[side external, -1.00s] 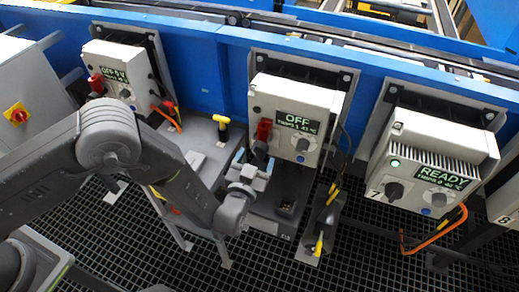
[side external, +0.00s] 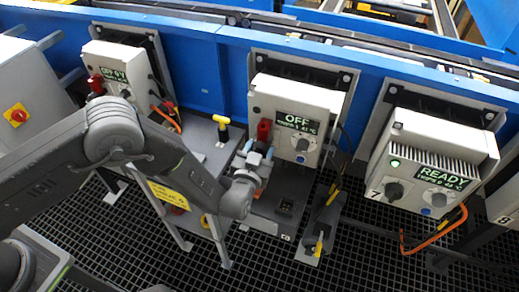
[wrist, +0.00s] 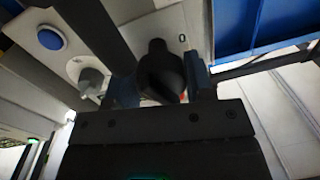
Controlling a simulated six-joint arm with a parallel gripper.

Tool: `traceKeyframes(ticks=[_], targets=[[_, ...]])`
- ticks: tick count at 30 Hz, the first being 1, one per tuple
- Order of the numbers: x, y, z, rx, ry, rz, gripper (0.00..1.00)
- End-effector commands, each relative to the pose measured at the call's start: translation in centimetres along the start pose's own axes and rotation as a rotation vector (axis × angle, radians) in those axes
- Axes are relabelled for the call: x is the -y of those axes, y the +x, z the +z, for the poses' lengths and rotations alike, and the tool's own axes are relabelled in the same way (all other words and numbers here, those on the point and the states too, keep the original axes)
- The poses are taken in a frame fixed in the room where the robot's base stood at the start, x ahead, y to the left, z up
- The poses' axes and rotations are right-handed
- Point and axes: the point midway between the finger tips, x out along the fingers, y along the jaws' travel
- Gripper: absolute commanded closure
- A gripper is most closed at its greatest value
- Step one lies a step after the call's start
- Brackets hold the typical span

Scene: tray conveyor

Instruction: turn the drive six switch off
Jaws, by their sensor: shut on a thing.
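The middle drive box (side external: 318,101) has a display reading OFF (side external: 297,122) and a red part (side external: 264,130) at its left edge. I take it for drive six; its number is hidden. My gripper (side external: 256,156) is at the lower left of its front. In the wrist view, the black switch knob (wrist: 160,68) sits between my two fingers (wrist: 160,84), and my gripper is shut on it.
Drive seven (side external: 432,150) on the right reads READY with a green light. Another drive box (side external: 112,62) on the left has its display partly unreadable. A yellow-topped handle (side external: 221,120) stands left of my gripper. Cables hang below the boxes, above a grating floor (side external: 350,265).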

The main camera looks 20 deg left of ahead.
Motion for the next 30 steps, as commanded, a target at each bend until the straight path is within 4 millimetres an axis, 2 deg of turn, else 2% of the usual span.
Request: traceKeyframes(ticks=[1,4,30], targets=[[-0.04,-0.05,0.01,0.0,0.001,0.001,0.65],[-0.04,-0.06,0.0,-0.001,0.001,0.001,0.75],[-0.06,-0.12,0.0,-0.002,0.001,0.002,0.75]])
